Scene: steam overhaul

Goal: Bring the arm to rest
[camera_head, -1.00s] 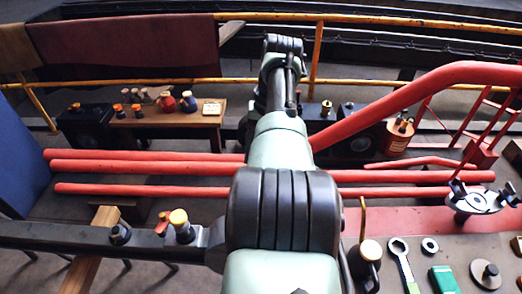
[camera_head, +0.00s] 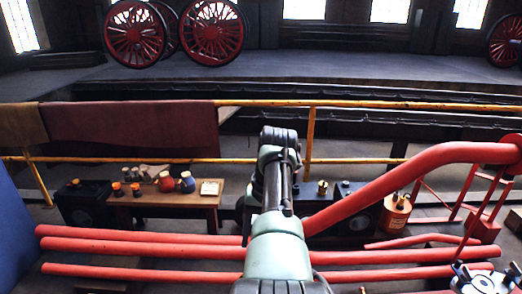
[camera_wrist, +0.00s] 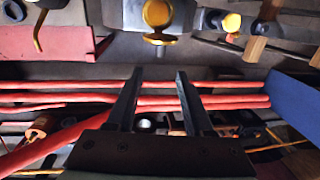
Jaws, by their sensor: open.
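My arm (camera_head: 278,235) rises from the bottom middle of the head view and reaches away over the red pipes. Its far dark joint (camera_head: 279,137) stands in front of the lower yellow rail. In the wrist view my gripper (camera_wrist: 156,76) has its two dark fingers apart, with nothing between them. The red pipes (camera_wrist: 60,98) show behind the fingers. The fingers do not show clearly in the head view.
A low wooden table (camera_head: 150,200) with small pots stands left of my arm. A thick red pipe (camera_head: 410,175) slopes up to the right. Yellow rails (camera_head: 380,105) cross behind. A brass-topped fitting (camera_wrist: 158,15) shows beyond the fingertips in the wrist view.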

